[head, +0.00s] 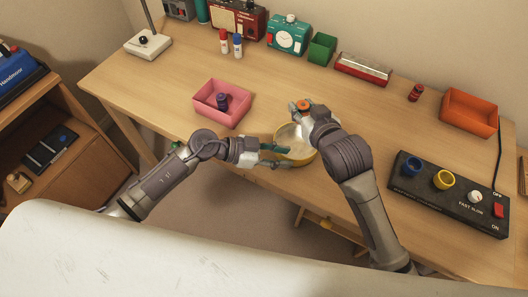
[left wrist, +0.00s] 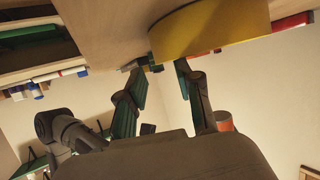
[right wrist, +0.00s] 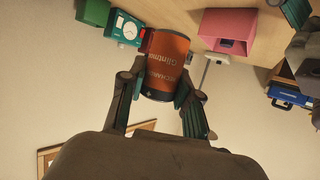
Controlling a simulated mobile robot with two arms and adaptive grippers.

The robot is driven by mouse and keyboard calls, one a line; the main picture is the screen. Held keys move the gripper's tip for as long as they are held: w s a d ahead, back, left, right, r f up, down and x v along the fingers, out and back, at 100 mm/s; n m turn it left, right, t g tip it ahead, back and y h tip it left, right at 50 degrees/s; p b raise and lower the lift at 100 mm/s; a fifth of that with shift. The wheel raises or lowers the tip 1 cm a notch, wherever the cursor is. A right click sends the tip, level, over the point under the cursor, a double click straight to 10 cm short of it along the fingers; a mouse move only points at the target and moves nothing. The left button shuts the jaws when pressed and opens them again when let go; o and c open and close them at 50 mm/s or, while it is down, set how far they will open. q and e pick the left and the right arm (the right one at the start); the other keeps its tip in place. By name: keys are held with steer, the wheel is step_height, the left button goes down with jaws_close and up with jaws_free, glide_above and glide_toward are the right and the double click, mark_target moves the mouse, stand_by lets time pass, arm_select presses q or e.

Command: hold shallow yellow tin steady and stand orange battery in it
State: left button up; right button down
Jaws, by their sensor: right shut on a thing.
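The shallow yellow tin (head: 282,157) stands on the desk near its front edge, partly hidden by my right gripper. Its yellow wall (left wrist: 212,28) fills the upper middle of the left wrist view. My left gripper (head: 278,156) is at the tin's left side, its fingers apart; whether a finger touches the wall is unclear. My right gripper (head: 304,112) is shut on the orange battery (head: 303,105), above the tin. In the right wrist view the battery (right wrist: 167,62) sits between the fingertips, its label upside down in the picture.
A pink tray (head: 238,119) with a dark purple battery (head: 222,102) stands to the left. A black control panel (head: 450,210) is at the right. An orange tray (head: 470,112) and a small red cylinder (head: 416,92) lie behind it. The middle of the desk behind the tin is clear.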

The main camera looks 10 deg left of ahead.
mark_target(307, 160)
arm_select(q)
steer(key=shift+x, duration=2.15)
jaws_close()
arm_select(e)
steer(key=shift+a, duration=0.15)
steer(key=shift+s+a, duration=0.2)
steer(key=shift+a, duration=0.25)
